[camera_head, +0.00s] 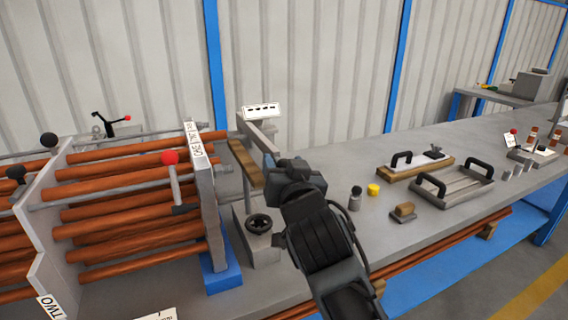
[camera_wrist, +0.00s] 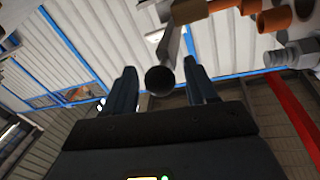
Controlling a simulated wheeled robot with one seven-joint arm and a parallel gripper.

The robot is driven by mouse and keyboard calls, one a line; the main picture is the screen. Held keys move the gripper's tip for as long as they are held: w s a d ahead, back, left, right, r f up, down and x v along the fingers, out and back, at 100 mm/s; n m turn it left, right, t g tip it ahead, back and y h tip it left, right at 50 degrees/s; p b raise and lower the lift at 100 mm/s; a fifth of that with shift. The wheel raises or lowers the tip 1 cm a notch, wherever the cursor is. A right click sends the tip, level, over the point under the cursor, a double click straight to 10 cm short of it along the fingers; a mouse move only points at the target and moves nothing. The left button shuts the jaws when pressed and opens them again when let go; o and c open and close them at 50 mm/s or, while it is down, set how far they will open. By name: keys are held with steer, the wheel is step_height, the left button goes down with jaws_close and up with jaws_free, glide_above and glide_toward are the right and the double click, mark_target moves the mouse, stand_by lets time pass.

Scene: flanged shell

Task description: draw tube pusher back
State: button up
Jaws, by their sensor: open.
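A grey bar (camera_head: 258,136), which looks like the tube pusher's handle, reaches from beside the tube bundle toward my gripper (camera_head: 274,164). In the wrist view, the bar (camera_wrist: 173,42) ends in a dark round knob (camera_wrist: 159,80). My gripper (camera_wrist: 162,82) is open, with one finger on each side of the knob in that picture. I cannot tell whether either finger touches it. In the head view the knob is hidden by my gripper. Copper tubes (camera_head: 135,198) run through an upright end plate (camera_head: 205,190) left of my gripper.
A wooden block (camera_head: 244,163) and a black handwheel (camera_head: 259,223) stand close to my gripper. A red-knobbed lever (camera_head: 172,175) stands at the tubes. A yellow cap (camera_head: 374,189) and a black-handled tray (camera_head: 452,187) lie to the right.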

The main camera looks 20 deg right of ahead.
steer(key=shift+w, duration=0.15)
steer(key=shift+c, duration=0.4)
jaws_close()
